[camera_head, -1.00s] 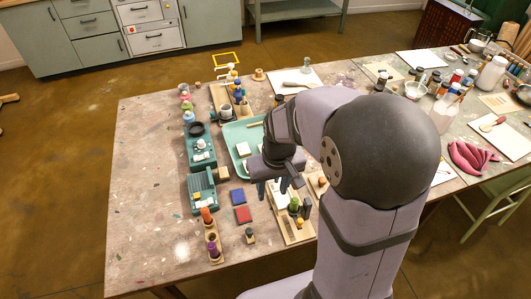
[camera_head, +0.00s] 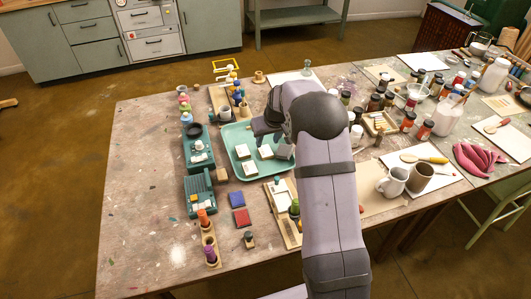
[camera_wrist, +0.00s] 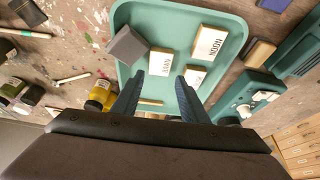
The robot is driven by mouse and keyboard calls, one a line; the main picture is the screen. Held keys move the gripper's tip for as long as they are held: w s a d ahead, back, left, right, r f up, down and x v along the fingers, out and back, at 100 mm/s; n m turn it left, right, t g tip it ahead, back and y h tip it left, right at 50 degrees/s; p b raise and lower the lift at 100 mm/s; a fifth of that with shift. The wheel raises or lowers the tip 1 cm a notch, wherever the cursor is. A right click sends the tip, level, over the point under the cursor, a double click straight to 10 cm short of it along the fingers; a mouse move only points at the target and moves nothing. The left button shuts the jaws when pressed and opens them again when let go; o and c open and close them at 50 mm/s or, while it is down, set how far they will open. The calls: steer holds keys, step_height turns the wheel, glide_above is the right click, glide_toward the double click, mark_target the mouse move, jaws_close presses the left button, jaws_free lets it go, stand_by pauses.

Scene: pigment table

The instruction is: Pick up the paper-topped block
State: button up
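Several low blocks lie on the teal tray (camera_head: 232,133). In the wrist view three have white paper-like tops: one block lettered NOON (camera_wrist: 209,43), one lettered block at centre (camera_wrist: 161,62), and one nearer the right finger (camera_wrist: 195,75). A grey-topped block (camera_wrist: 128,45) lies at the tray's left there and at its right in the head view. I cannot tell which white-topped block the task means. My gripper (camera_wrist: 157,88) is open, its blue fingers apart and empty over the tray's edge. In the head view my arm hides the fingertips and the tray's back right.
Teal devices (camera_head: 197,152) stand left of the tray. A plain wooden block (camera_head: 222,174) lies by its front left corner. Blue (camera_head: 237,198) and red (camera_head: 242,217) squares lie in front. A yellow-bodied bottle (camera_wrist: 98,97) stands near my left finger. Jars crowd the table's right.

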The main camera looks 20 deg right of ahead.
mark_target(265, 149)
steer(key=shift+p+x, duration=1.15)
steer(key=shift+x, duration=2.25)
steer(key=shift+s, duration=0.1)
steer(key=c, duration=0.7)
